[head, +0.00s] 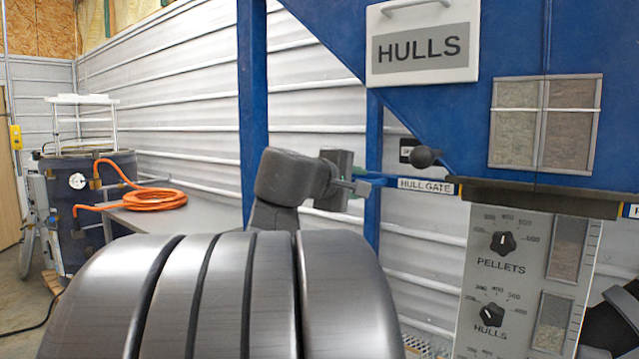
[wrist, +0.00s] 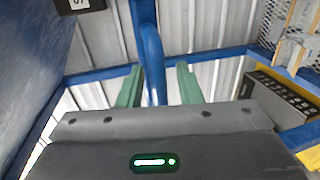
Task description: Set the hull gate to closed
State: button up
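The HULL GATE label (head: 426,186) sits on a blue rail under the blue hopper, to the right of my gripper in the head view. A blue bar (head: 377,181) stands at the left end of that label; I cannot tell for sure whether it is the gate's handle. My gripper (head: 358,187) is at this bar. In the wrist view a curved blue bar (wrist: 152,60) runs between the two green fingers of my gripper (wrist: 158,85). A gap shows between the bar and the right finger, so the gripper looks open around it. The gate plate itself is not clearly visible.
A black ball knob (head: 426,157) is just above the label. The blue hopper (head: 440,110) bears a HULLS sign (head: 420,46). A dial panel (head: 510,285) hangs below right. An orange hose (head: 155,199) lies farther left.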

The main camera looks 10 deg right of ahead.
jog(key=shift+s+a+r, duration=0.15)
jog(key=shift+s+a, duration=0.15)
jog(key=shift+a, duration=0.15)
jog(key=b+v, duration=0.1)
jog(key=v, duration=1.1)
jog(key=shift+s+a, duration=0.25)
jog(key=shift+s, duration=0.05)
jog(key=shift+d, duration=0.1)
jog(key=p+x, duration=0.1)
jog(key=x, duration=1.2)
jog(key=shift+w+d, duration=0.2)
jog(key=shift+w, duration=0.1)
